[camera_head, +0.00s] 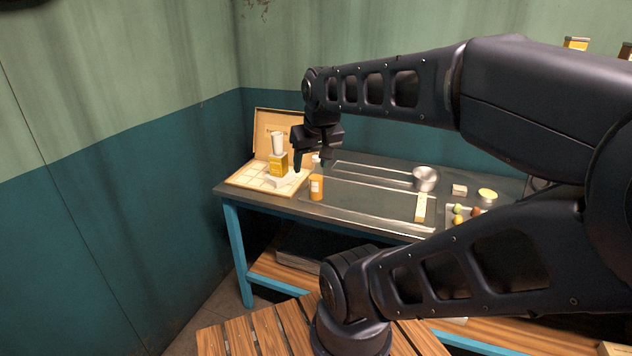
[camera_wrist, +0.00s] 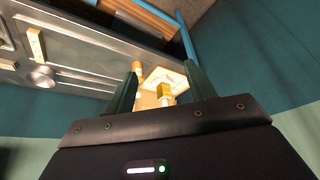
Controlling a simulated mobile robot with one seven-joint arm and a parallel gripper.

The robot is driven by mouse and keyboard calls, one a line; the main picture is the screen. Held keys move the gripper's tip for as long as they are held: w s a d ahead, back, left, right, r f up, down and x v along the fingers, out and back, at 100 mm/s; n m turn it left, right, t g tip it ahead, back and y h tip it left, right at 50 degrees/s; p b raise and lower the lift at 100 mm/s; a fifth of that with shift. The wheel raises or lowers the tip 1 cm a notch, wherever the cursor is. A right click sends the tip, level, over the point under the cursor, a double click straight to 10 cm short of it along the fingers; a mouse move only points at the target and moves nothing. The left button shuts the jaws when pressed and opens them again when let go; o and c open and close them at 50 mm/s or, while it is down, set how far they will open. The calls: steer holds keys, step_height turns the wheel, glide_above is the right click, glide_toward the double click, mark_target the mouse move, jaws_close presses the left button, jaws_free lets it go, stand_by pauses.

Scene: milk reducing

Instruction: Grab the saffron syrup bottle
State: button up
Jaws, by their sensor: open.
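My gripper (camera_head: 311,163) is open and empty, pointing down above the left end of the worktable. An orange bottle (camera_head: 316,188) with a pale label stands upright on the table, just below and in front of my gripper. A yellow-labelled container (camera_head: 278,163) with a pale top stands to the left, on the open tan case (camera_head: 240,181). The labels are too small to read, so I cannot tell which is the saffron syrup. In the wrist view, the orange bottle (camera_wrist: 138,67) shows by the left finger and the yellow container (camera_wrist: 164,90) between the fingers.
The worktable (camera_head: 360,192) stands against the wall. A metal pot (camera_head: 425,178), a pale yellow block (camera_head: 421,207) and a round yellow-topped tin (camera_head: 487,195) sit further right. The case's raised lid (camera_head: 265,122) stands behind the yellow container. A slatted wooden surface (camera_head: 265,328) is in front.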

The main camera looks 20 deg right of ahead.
steer(key=m+t+h, duration=0.1)
steer(key=m+h, duration=0.2)
steer(key=m, duration=0.1)
glide_toward(316, 156)
steer(key=shift+m, duration=0.3)
steer(key=shift+a+x, duration=0.1)
steer(key=shift+x, duration=1.3)
steer(key=shift+a+x, duration=0.15)
steer(key=shift+x, duration=1.2)
steer(key=shift+d+x, duration=0.15)
steer(key=shift+x, duration=0.85)
steer(key=shift+d+x, duration=0.1)
steer(key=shift+x, duration=0.9)
steer(key=shift+w+d+f+t+y, duration=0.2)
steer(key=shift+f+t+y, duration=0.1)
steer(key=shift+f, duration=0.3)
steer(key=shift+c, duration=0.4)
steer(key=shift+a, duration=0.1)
jaws_close()
